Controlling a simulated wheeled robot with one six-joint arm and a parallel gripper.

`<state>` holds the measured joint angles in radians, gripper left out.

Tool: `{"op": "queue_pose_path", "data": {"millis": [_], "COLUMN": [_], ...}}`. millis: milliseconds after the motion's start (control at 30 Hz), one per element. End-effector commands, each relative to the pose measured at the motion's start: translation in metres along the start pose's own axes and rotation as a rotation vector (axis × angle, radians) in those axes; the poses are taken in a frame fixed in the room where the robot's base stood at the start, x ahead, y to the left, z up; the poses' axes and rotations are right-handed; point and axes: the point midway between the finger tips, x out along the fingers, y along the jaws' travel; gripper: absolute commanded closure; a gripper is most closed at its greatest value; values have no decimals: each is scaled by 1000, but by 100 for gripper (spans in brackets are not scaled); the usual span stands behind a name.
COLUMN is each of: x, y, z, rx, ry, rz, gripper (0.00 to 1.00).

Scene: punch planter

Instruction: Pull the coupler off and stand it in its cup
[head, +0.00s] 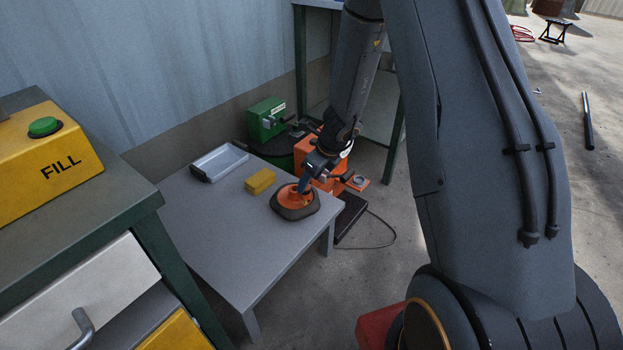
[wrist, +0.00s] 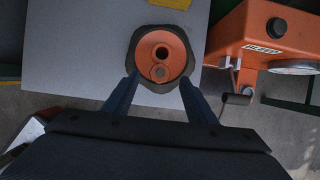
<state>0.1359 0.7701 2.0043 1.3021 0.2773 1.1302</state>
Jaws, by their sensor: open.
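A round orange fitting (head: 295,196) on a dark grey rounded base (head: 294,213) sits near the right edge of a low grey table. In the wrist view its orange top (wrist: 172,45) shows a dark central hole and a smaller round raised part on the near side. I cannot tell which part is the coupler. My gripper (wrist: 159,92) is open and empty in the wrist view, its blue fingers pointing at the near edge of the dark base, one to each side. In the head view my gripper (head: 305,184) is at the fitting, and contact is unclear. No cup is clearly identifiable.
An orange machine (wrist: 265,40) with a BLEED label, gauge and lever stands close right of the table (head: 225,225). A yellow block (head: 261,181) and a shallow grey tray (head: 222,160) lie on the table. A yellow FILL box (head: 45,155) stands left.

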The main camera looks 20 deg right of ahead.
Motion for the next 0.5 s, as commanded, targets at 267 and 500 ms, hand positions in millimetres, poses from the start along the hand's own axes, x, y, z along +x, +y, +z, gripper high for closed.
{"op": "queue_pose_path", "data": {"millis": [267, 500], "x": [42, 56], "y": [1, 1], "z": [-1, 0], "rx": [-4, -4], "ry": [1, 1], "rz": [3, 2], "gripper": [48, 48]}}
